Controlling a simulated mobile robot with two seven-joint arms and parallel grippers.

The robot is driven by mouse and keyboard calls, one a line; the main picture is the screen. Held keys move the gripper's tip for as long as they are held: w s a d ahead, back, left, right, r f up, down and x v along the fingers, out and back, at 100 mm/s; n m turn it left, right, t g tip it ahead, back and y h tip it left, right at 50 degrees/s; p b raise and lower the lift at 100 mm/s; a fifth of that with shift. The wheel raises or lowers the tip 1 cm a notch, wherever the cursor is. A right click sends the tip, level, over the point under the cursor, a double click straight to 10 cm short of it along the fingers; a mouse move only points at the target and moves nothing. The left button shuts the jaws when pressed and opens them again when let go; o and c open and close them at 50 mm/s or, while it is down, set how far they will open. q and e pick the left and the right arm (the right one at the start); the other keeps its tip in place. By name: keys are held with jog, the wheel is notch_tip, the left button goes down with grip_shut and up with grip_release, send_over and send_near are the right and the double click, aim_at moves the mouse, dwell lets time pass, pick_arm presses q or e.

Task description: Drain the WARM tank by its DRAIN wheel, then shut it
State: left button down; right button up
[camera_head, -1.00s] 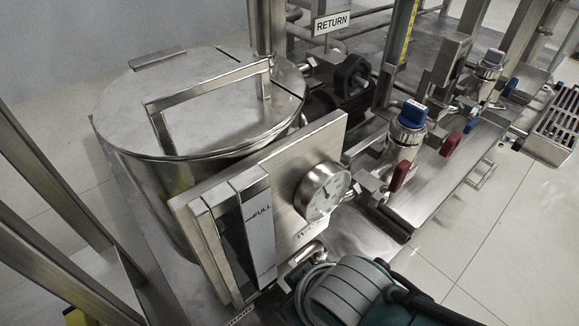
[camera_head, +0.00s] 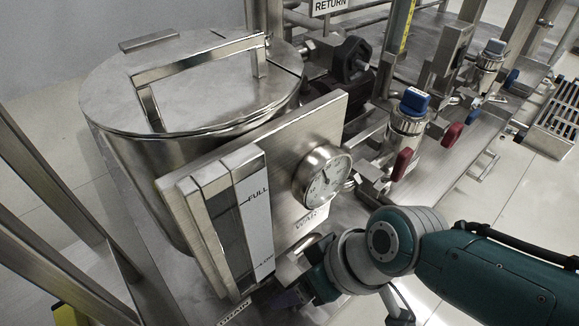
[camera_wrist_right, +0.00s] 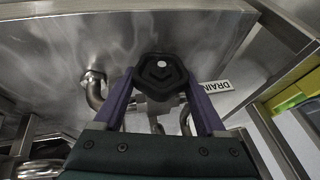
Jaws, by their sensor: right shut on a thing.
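The WARM tank (camera_head: 190,85) is a round steel vessel with a handled lid. Its front plate carries a round dial gauge (camera_head: 321,176), a WARM label (camera_head: 312,217) and a tall level strip marked FULL (camera_head: 257,215). The DRAIN wheel (camera_wrist_right: 160,72) is a black lobed knob in the right wrist view, beside a DRAIN label (camera_wrist_right: 207,86). My right gripper (camera_wrist_right: 161,80) has its purple fingers on either side of the wheel, shut on it. In the head view the right gripper (camera_head: 290,297) is low by the tank's front, and the wheel is hidden. My left gripper is out of view.
Valves with blue caps (camera_head: 414,101) and red handles (camera_head: 402,164) stand to the right of the tank. A dark knob (camera_head: 351,60) sits behind, near the RETURN sign (camera_head: 329,5). Steel frame bars (camera_head: 50,180) stand at left. A floor grate (camera_head: 556,118) is far right.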

jog(key=shift+s+d+f, duration=0.1)
jog(key=o, duration=1.3)
jog(key=shift+r+p, duration=0.35)
jog(key=shift+r, duration=0.05)
jog(key=p+v, duration=0.8)
jog(key=v, duration=0.1)
jog(key=shift+d+r+p, duration=0.1)
jog(key=shift+d+p, duration=0.05)
jog(key=shift+p, duration=0.2)
